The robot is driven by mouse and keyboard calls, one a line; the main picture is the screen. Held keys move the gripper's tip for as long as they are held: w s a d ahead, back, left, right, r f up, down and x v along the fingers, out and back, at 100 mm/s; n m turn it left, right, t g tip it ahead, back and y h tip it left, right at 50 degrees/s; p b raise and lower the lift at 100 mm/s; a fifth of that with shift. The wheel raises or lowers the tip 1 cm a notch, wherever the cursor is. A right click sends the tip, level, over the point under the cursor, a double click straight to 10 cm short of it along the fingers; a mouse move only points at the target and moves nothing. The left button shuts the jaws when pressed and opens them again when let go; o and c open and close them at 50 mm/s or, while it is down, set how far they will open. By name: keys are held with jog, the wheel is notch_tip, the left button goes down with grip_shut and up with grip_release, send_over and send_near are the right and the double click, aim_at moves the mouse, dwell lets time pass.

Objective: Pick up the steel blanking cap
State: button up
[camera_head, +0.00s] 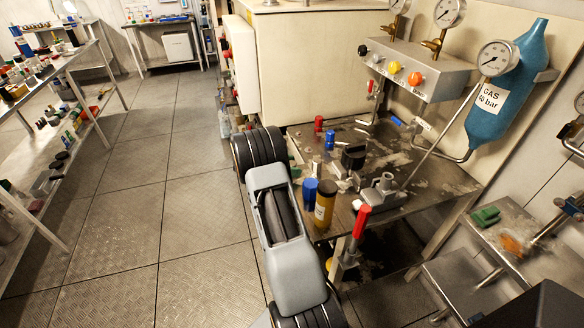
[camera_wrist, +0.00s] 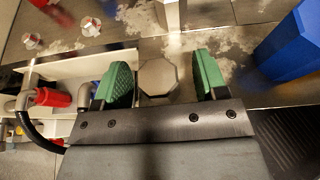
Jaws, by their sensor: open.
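The steel blanking cap appears to be the grey, flat-topped, many-sided metal piece (camera_wrist: 157,77) in the wrist view. It sits over the stained metal bench top (camera_wrist: 235,42), between the two green finger pads of my gripper (camera_wrist: 163,76). My gripper is open, with one pad on each side of the cap. The left pad is very close to the cap, and a wider gap shows on the right. I cannot tell whether the left pad touches it.
A blue block-like object (camera_wrist: 288,45) stands close right of my gripper. A red-handled fitting (camera_wrist: 50,97) is at left, with hex pieces (camera_wrist: 90,27) farther up.

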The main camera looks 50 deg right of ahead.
jog(key=c, duration=1)
jog(key=shift+r, duration=0.1)
